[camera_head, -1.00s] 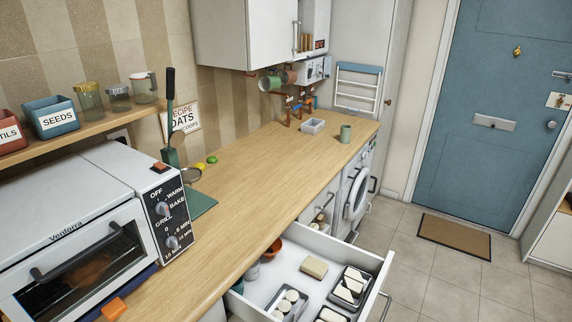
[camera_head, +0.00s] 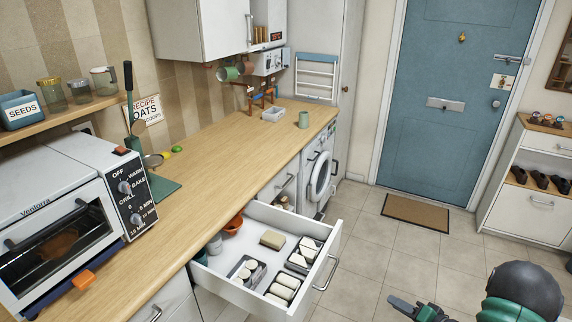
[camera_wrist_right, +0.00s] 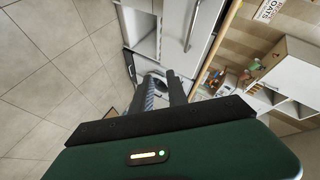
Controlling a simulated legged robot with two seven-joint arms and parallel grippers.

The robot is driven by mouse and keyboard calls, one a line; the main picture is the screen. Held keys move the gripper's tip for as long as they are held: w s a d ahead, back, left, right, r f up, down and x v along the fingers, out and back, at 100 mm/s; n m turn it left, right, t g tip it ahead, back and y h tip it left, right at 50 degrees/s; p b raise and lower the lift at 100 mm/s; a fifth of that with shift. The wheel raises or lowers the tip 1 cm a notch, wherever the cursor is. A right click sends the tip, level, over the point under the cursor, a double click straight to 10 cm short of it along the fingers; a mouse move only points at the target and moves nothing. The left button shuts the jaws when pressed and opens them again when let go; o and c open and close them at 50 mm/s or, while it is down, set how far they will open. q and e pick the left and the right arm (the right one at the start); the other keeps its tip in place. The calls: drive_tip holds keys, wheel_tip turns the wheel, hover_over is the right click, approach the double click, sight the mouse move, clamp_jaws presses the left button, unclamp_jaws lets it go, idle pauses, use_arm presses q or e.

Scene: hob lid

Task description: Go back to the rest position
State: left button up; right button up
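My right gripper (camera_head: 412,308) shows at the bottom of the head view, over the tiled floor to the right of the open drawer. In the right wrist view its two dark fingers (camera_wrist_right: 163,84) stand apart with nothing between them. It is open, empty and clear of the furniture. My left gripper is in neither view. No hob lid can be made out in these frames.
An open drawer (camera_head: 328,262) with several items juts from under the wooden worktop (camera_head: 225,150). A toaster oven (camera_head: 60,215) stands at left. A shoe cabinet (camera_head: 520,212) stands at right.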

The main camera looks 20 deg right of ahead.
drive_tip(key=w+a+r+n+g+h, duration=0.35)
drive_tip(key=w+a+r+n, duration=0.2)
drive_tip(key=w+a, duration=0.3)
drive_tip(key=s+a+r+n+g, duration=0.1)
drive_tip(key=s+a, duration=0.3)
drive_tip(key=a, duration=0.4)
drive_tip(key=s+a+r+n+g+y+p, duration=0.1)
drive_tip(key=s+a+n+g, duration=0.1)
drive_tip(key=s+a, duration=0.3)
drive_tip(key=s+a+r+n+g+y, duration=0.1)
drive_tip(key=s+a+n+g, duration=0.1)
drive_tip(key=a, duration=0.9)
drive_tip(key=shift+s+a+g, duration=0.15)
drive_tip(key=shift+s+g, duration=0.7)
drive_tip(key=shift+s, duration=0.35)
drive_tip(key=shift+d, duration=0.35)
